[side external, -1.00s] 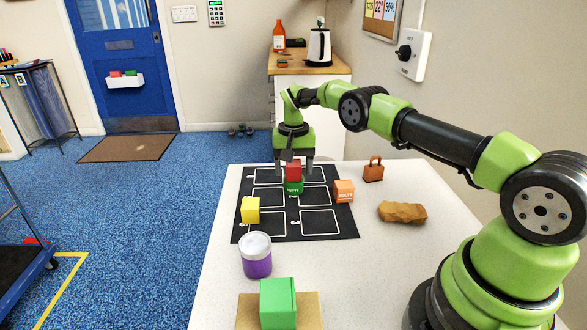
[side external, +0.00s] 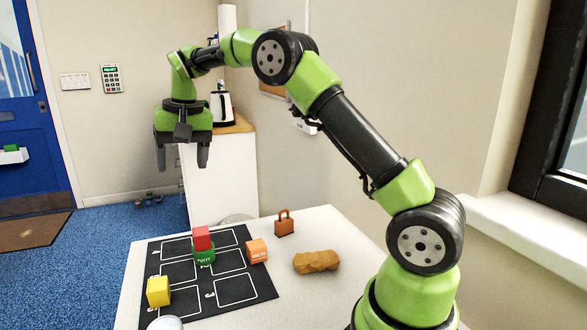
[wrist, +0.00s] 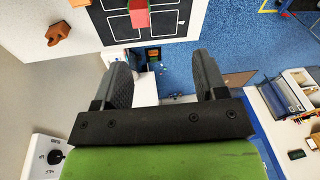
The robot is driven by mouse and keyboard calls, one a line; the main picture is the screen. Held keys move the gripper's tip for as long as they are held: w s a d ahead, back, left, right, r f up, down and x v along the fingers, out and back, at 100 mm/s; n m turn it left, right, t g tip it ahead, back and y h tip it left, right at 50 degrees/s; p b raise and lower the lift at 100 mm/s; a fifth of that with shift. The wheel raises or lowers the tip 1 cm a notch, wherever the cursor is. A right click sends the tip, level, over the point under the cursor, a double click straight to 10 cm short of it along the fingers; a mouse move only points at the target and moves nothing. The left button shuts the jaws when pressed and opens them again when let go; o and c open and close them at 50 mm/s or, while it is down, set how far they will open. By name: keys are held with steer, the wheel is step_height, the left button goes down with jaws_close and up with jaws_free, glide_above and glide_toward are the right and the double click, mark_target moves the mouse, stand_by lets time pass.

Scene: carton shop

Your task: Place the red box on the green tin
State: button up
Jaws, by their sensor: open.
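The red box (side external: 202,238) rests on top of the green tin (side external: 204,256), which stands on the black grid mat (side external: 232,291). The red box also shows at the top edge of the wrist view (wrist: 139,18). My gripper (side external: 182,165) is open and empty. It is raised well above the table and apart from the red box. In the wrist view its two fingers (wrist: 166,75) are spread with nothing between them.
An orange box (side external: 257,251) stands right of the tin and a yellow box (side external: 158,291) at the mat's left. A brown padlock-shaped object (side external: 284,224) and a tan lump (side external: 316,262) lie off the mat. A kettle (side external: 221,106) stands on the back counter.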

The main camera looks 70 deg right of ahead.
steer(key=s+a+r+n+t, duration=0.2)
steer(key=s+a+r, duration=0.4)
steer(key=s+r, duration=0.45)
steer(key=s+a+f+t+y, duration=0.1)
steer(key=s+a+f, duration=0.1)
steer(key=s, duration=0.6)
steer(key=s+a+f+n+t, duration=0.1)
steer(key=s+f+t, duration=0.1)
steer(key=s, duration=0.6)
steer(key=shift+s+a+f+y, duration=0.35)
steer(key=shift+s+f+y, duration=0.05)
steer(key=shift+f, duration=0.15)
